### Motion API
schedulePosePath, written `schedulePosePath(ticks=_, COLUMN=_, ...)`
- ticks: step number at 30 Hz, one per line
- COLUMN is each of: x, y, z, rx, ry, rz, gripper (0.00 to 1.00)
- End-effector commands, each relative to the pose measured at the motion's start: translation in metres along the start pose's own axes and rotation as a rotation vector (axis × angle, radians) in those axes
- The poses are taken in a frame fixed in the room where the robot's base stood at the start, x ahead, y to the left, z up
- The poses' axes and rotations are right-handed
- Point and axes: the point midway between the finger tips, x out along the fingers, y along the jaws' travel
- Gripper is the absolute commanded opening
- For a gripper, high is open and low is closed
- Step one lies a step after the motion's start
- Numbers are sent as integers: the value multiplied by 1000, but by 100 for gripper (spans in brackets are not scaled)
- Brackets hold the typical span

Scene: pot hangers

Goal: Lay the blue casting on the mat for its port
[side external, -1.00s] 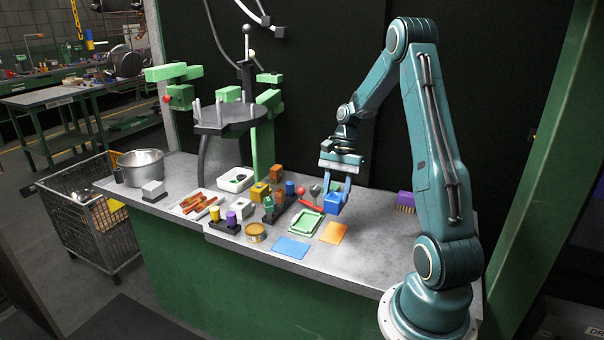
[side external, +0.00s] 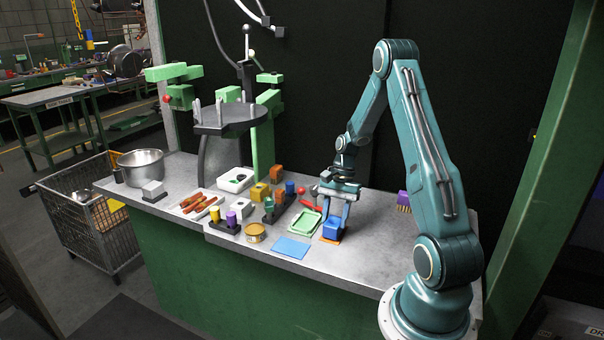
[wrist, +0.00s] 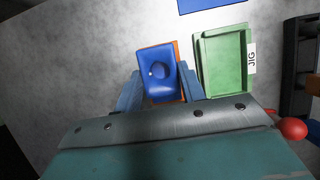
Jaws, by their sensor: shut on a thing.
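The blue casting (side external: 331,228) is a small block with a round port in its top face, seen from above in the wrist view (wrist: 154,73). My gripper (side external: 334,222) is shut on it, with a finger on either side; the fingers also show in the wrist view (wrist: 160,88). The casting is at or just above the orange mat (side external: 327,240), which shows along its edges in the wrist view (wrist: 178,60). I cannot tell whether it touches the mat. A blue mat (side external: 291,247) lies bare to the left.
A green tray marked JIG (wrist: 222,62) lies close beside the casting. A red ball-topped piece (wrist: 292,129) is near my gripper. A gold tin (side external: 255,233) and several small blocks stand farther left. A purple brush (side external: 403,201) lies to the right.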

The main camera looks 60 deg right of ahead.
Motion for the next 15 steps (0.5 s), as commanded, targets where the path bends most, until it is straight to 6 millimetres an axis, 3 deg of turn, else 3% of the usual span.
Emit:
schedulePosePath(ticks=14, x=6, y=0, z=-2, rx=0, ry=0, rz=0, gripper=10)
schedulePosePath(ticks=15, x=6, y=0, z=-3, rx=0, ry=0, rz=0, gripper=42)
